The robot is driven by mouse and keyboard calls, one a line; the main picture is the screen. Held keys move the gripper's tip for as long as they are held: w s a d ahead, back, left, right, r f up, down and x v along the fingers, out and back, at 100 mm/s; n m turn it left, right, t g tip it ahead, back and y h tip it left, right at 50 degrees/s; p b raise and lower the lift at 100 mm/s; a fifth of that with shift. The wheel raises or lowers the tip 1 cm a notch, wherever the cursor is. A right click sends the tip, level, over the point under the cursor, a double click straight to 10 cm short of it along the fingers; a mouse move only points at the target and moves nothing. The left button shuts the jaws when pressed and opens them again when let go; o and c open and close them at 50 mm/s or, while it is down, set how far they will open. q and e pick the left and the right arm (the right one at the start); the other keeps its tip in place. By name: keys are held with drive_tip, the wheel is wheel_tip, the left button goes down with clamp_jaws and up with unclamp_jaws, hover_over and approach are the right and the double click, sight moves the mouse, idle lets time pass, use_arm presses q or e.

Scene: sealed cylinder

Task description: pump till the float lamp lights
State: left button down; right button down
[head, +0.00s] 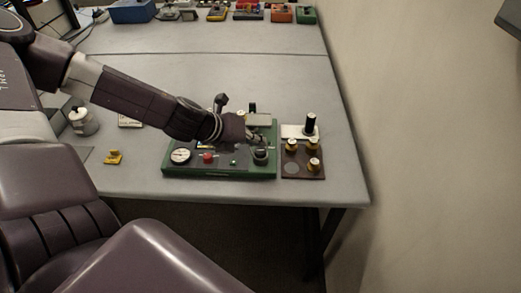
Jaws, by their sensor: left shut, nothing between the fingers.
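A green-edged device (220,173) sits near the table's front edge. Its front carries a round white gauge (180,156), a red button (208,157), a small greenish spot (233,162) and a dark round knob (260,157). A dark knobbed lever (221,101) rises behind my arm. I cannot tell which part is the float lamp or whether it is lit. My left gripper (262,141) is shut and empty, just above and behind the dark knob; I cannot tell if they touch. My arm hides the device's middle. My right gripper is not in view.
Right of the device is a brown block (303,170) with brass, white-topped fittings, and behind it a black-topped cylinder (310,124) on a white plate. A yellow piece (114,157) and a metal pot (82,121) lie left. Coloured boxes line the back; a wall stands right.

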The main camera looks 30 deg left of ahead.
sight(258, 151)
use_arm(q)
drive_tip(key=shift+f, duration=0.1)
idle(0.8)
drive_tip(key=shift+f+b, duration=0.35)
drive_tip(key=shift+b, duration=0.2)
drive_tip(key=shift+s+f+b, duration=0.1)
drive_tip(key=shift+f+b, duration=0.85)
drive_tip(key=shift+b, duration=0.05)
idle(0.7)
drive_tip(key=shift+r, duration=0.15)
drive_tip(key=shift+r+p, duration=1.1)
drive_tip(key=shift+r, duration=0.1)
drive_tip(key=shift+r, duration=0.1)
wheel_tip(258, 151, up, 5)
drive_tip(key=p, duration=0.4)
